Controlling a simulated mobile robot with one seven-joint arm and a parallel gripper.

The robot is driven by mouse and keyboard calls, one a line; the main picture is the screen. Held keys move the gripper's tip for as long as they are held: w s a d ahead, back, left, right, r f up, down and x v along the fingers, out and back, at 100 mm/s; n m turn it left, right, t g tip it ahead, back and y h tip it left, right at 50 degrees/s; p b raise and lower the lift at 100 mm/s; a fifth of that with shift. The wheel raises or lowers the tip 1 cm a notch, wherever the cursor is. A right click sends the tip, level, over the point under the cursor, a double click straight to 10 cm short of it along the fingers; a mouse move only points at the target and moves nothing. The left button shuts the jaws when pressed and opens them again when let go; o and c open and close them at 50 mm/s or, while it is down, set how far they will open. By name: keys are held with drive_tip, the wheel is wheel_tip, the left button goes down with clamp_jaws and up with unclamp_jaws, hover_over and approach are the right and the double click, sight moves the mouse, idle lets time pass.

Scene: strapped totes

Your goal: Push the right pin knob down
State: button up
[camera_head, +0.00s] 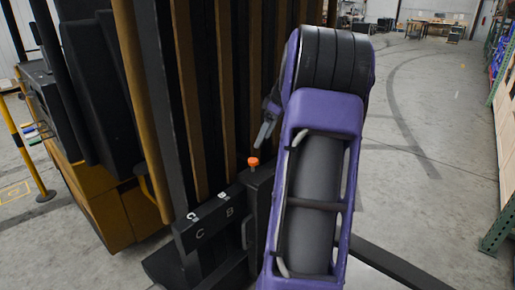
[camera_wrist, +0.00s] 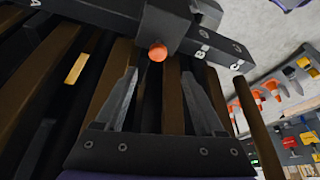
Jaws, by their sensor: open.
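An orange pin knob (camera_head: 253,162) stands up on a black block (camera_head: 259,186) at the right end of a dark bar (camera_head: 207,222) in the head view. In the wrist view the orange knob (camera_wrist: 157,52) shows from above beside the black block. My gripper (camera_wrist: 160,74) is open, with one finger on each side of the knob's line and the knob just past the tips. In the head view my gripper (camera_head: 266,129) is partly hidden by my purple arm and hangs above the knob, apart from it. Only one orange knob is visible.
A yellow and black forklift-like machine (camera_head: 100,195) stands on the left with upright slats (camera_head: 224,95) behind the bar. The bar carries letter labels such as C and B. Green shelving (camera_head: 500,215) is at the far right, with open grey floor (camera_head: 430,150) between.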

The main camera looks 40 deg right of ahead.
drive_tip(key=p+v, duration=0.1)
drive_tip(key=v, duration=0.6)
drive_tip(key=shift+r, duration=0.35)
drive_tip(key=shift+s, duration=0.15)
